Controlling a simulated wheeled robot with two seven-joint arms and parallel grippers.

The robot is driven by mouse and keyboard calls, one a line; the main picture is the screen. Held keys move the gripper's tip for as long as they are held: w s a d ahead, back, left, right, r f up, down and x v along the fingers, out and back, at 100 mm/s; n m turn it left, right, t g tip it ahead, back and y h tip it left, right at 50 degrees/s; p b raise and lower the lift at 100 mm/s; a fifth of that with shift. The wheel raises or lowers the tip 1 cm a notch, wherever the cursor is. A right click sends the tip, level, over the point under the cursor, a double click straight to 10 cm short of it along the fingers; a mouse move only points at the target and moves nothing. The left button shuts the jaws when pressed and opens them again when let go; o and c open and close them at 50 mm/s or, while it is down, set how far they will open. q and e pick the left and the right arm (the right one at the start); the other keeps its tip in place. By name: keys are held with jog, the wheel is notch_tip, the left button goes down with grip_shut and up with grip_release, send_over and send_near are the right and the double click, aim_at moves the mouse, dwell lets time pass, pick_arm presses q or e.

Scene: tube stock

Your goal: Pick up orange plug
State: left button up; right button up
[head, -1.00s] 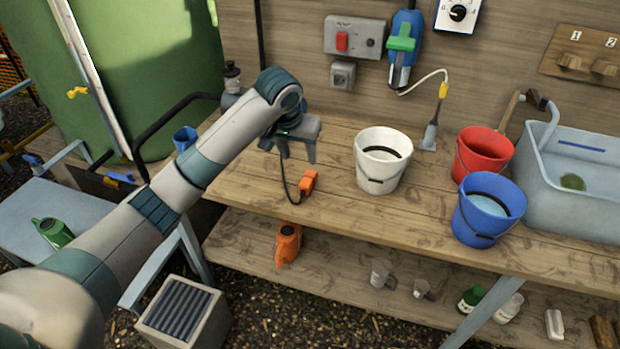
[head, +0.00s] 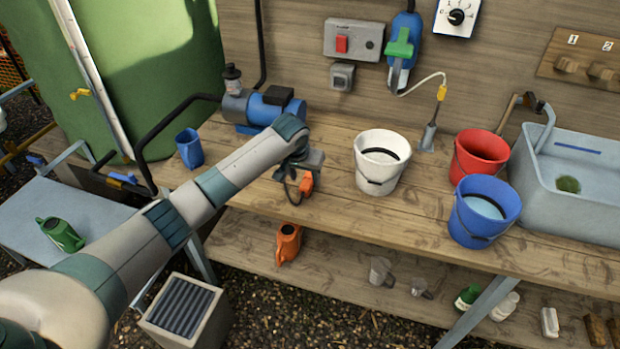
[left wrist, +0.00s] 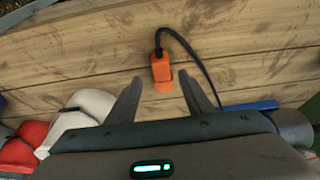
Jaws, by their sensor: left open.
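The orange plug (head: 306,184) lies on the wooden bench top, left of the white bucket, with a black cable on it. In the left wrist view the plug (left wrist: 161,70) lies just beyond the fingertips, between their lines, with its cable curving away to the right. My left gripper (head: 298,196) is open and empty above the bench, close to the plug; its two fingers also show in the left wrist view (left wrist: 161,82). The gripper partly hides the plug and cable in the head view. My right gripper is not in view.
A white bucket (head: 365,172) stands right of the plug. A blue pump (head: 262,107) and blue cup (head: 189,148) stand to its left. Red (head: 477,158) and blue (head: 461,222) buckets stand farther right. An orange jug (head: 288,243) is on the lower shelf.

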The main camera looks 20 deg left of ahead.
aim_at(305, 185)
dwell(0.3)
pick_arm(q)
jog(key=shift+f, duration=0.25)
jog(key=p+x, duration=0.2)
jog(key=x, duration=0.1)
jog(key=shift+a+f, duration=0.2)
jog(key=shift+f, duration=0.2)
jog(key=shift+w+f, duration=0.15)
jog(key=shift+f, duration=0.35)
jog(key=shift+c, duration=0.6)
grip_shut()
